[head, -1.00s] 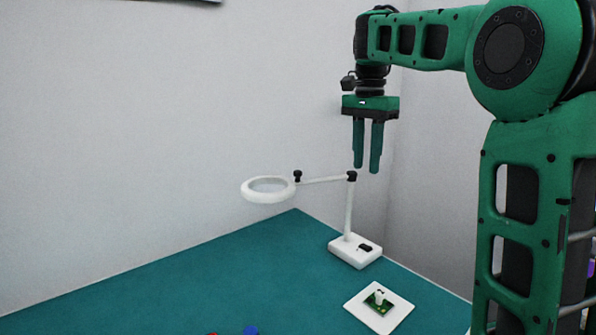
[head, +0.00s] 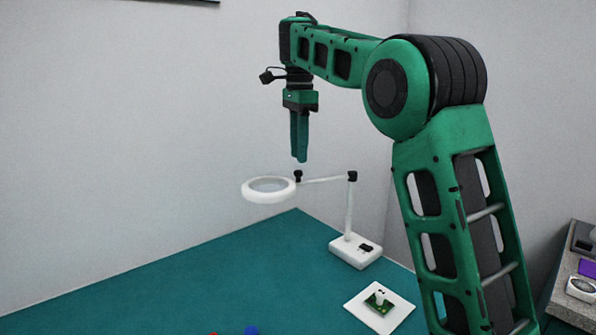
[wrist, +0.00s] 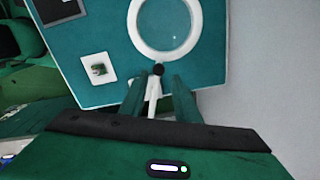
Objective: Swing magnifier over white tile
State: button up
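The magnifier has a white ring head (head: 267,197), a thin jointed arm (head: 322,180) with a dark knob (head: 298,176) beside the ring, and an upright post on a white base (head: 355,254). The white tile (head: 400,311) lies flat on the table in front of the base, with a small green circuit board (head: 379,303) on it. The ring is left of the tile, not above it. My gripper (head: 300,160) is empty, pointing down just above the knob. In the wrist view its fingers (wrist: 158,80) are apart, either side of the magnifier arm in the picture.
The teal table (head: 210,275) is mostly clear, with a blue item (head: 251,330) and a red item at its front edge. Grey walls stand close behind. A side bench (head: 566,297) with small devices is at the right.

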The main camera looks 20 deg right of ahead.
aim_at(299, 171)
jog(key=shift+f, duration=2.8)
jog(key=shift+r, duration=0.1)
grip_shut()
